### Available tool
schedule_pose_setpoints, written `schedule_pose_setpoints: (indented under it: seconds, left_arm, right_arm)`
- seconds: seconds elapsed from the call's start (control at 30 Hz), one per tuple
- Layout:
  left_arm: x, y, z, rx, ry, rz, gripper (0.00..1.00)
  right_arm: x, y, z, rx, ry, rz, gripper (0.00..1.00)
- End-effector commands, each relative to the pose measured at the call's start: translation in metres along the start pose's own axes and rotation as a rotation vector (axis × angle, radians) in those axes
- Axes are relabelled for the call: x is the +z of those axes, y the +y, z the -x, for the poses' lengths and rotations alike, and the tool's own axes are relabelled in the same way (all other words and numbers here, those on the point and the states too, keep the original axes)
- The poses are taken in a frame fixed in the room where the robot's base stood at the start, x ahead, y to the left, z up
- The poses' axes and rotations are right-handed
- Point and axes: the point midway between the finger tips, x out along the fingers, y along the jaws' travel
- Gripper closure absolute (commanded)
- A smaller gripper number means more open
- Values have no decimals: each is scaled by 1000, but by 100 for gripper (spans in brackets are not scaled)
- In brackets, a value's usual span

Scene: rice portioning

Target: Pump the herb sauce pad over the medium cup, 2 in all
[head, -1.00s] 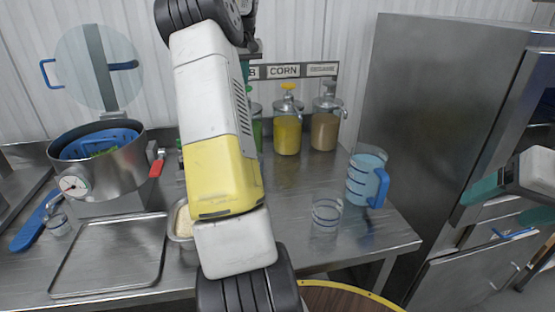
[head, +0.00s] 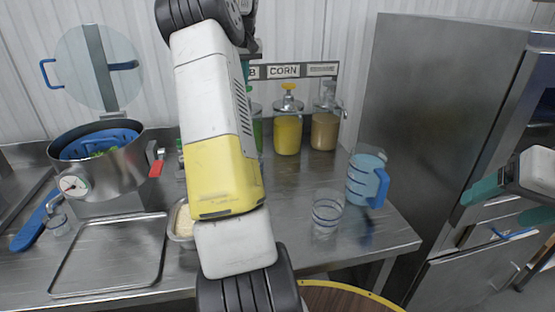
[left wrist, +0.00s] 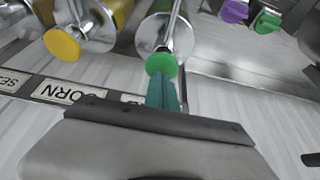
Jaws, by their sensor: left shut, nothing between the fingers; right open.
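The herb sauce dispenser (head: 257,130) stands at the back wall, mostly hidden behind my left arm. Its round green pad (left wrist: 162,65) shows in the left wrist view. My left gripper (left wrist: 163,82) is shut and empty, its teal fingertips at the edge of the green pad; whether they touch it I cannot tell. A clear cup with blue bands (head: 327,214), likely the medium cup, stands upright on the counter's right part, away from the dispensers. My right gripper (head: 494,208) is open and empty at the far right, beside the fridge.
Yellow (head: 287,134) and brown (head: 324,130) dispensers stand right of the herb one. A blue-handled jug (head: 366,180) is behind the cup.

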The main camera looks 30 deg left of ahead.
Motion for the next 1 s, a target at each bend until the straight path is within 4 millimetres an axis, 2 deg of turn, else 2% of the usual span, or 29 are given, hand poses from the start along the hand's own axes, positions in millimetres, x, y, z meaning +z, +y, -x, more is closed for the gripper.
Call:
schedule_pose_setpoints:
  seconds: [0.8, 1.0]
  left_arm:
    - [12, 0, -28, 0, -4, -1, 100]
    - [12, 0, -28, 0, -4, 0, 100]
  right_arm:
    - [0, 0, 0, 0, 0, 0, 24]
    - [0, 0, 0, 0, 0, 0, 24]
